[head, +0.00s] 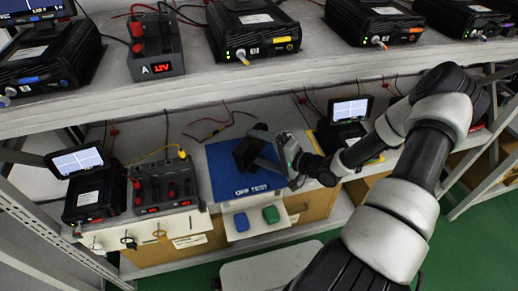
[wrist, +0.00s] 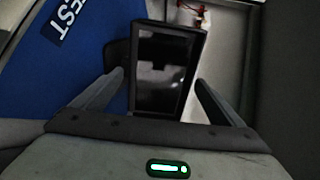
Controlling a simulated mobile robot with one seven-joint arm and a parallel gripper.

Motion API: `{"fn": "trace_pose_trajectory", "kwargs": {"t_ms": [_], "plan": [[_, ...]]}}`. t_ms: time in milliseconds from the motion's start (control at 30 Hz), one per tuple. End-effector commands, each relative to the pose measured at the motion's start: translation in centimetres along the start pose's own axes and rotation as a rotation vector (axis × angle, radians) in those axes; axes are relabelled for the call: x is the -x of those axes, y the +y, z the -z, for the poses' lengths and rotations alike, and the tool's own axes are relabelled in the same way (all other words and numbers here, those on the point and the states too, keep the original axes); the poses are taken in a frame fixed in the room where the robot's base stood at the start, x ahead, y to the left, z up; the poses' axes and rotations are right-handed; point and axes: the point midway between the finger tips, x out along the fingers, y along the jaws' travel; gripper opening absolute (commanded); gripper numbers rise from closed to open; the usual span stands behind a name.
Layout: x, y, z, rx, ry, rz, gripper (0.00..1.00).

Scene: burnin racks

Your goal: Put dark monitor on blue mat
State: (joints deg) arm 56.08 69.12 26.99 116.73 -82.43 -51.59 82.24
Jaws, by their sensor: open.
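The dark monitor (head: 246,153), a black unit with a blank screen, is at the upper right part of the blue mat (head: 225,182) in the head view. The mat carries a white "OFF TEST" label. My gripper (head: 268,157) reaches in from the right, low beside the monitor. In the wrist view the monitor's dark screen (wrist: 162,72) lies between the two fingers of my gripper (wrist: 160,82), which are open at either side of it. The blue mat (wrist: 75,65) shows to the left there. The monitor's underside is hidden, so its exact contact with the mat cannot be told.
Units with lit screens stand left (head: 80,160) and right (head: 350,109) of the mat. A power supply with red terminals (head: 160,185) is left of it. An upper shelf (head: 180,92) with several black units overhangs the back. Green and blue pieces lie on a tray (head: 285,222) below.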

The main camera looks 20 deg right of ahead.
Motion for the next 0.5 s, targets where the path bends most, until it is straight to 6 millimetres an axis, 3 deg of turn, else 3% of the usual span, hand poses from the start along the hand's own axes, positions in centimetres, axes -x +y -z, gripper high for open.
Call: {"fn": "trace_pose_trajectory", "kwargs": {"t_ms": [500], "plan": [[9.8,-0.1,0.1,-0.001,0.003,-0.003,0.94]]}}
